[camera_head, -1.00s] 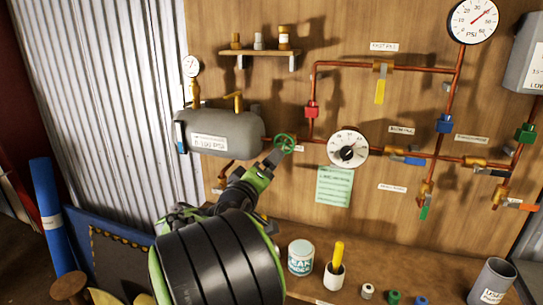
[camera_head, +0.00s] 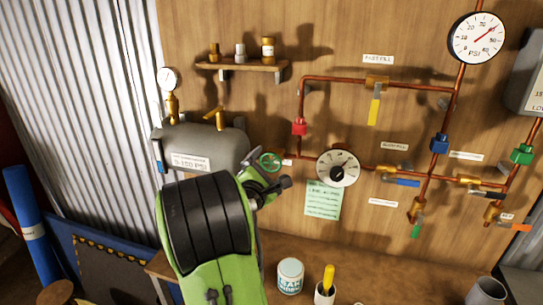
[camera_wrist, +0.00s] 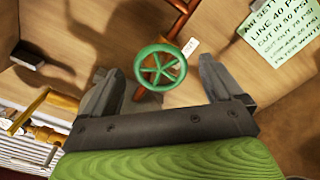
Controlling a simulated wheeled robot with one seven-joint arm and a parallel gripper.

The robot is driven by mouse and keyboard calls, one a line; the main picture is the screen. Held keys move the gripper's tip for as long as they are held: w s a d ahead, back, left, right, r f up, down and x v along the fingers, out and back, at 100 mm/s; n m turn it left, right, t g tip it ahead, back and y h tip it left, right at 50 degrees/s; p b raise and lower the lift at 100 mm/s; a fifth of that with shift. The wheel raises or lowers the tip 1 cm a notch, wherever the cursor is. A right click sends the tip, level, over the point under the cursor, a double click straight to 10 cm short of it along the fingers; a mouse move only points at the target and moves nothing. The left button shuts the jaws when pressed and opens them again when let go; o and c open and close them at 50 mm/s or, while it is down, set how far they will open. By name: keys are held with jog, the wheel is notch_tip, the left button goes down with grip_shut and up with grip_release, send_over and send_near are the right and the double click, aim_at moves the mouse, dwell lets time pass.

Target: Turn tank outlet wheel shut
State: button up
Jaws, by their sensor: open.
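The tank outlet wheel is a green spoked handwheel (camera_head: 270,162) on the copper pipe at the right end of the grey tank (camera_head: 205,147). In the wrist view the wheel (camera_wrist: 160,67) faces the camera and shows whole, between and beyond my fingers. My gripper (camera_head: 268,180) is just below the wheel in the head view. In the wrist view my gripper (camera_wrist: 155,72) is open, with one dark finger to each side of the wheel and nothing held. I see no contact with the wheel; the depth between fingertips and rim is hard to tell.
A round dial (camera_head: 338,168) and a green note (camera_head: 323,200) are on the board right of the wheel. Copper pipes with several valves spread further right. A shelf (camera_head: 240,66) hangs above the tank. A white tin (camera_head: 290,276) stands on the bench below.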

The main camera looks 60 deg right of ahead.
aim_at(271, 164)
jog(key=d, duration=0.3)
jog(key=shift+w+d, duration=0.2)
jog(key=shift+w, duration=0.05)
jog(key=shift+a, duration=0.1)
jog(key=shift+c, duration=0.2)
jog(key=c, duration=0.9)
jog(key=shift+f+m, duration=0.1)
jog(key=shift+m, duration=0.3)
jog(key=m+b, duration=0.2)
jog(key=shift+f+m, duration=0.1)
jog(key=shift+m, duration=0.2)
jog(key=shift+m+b, duration=1)
jog(key=shift+m, duration=0.4)
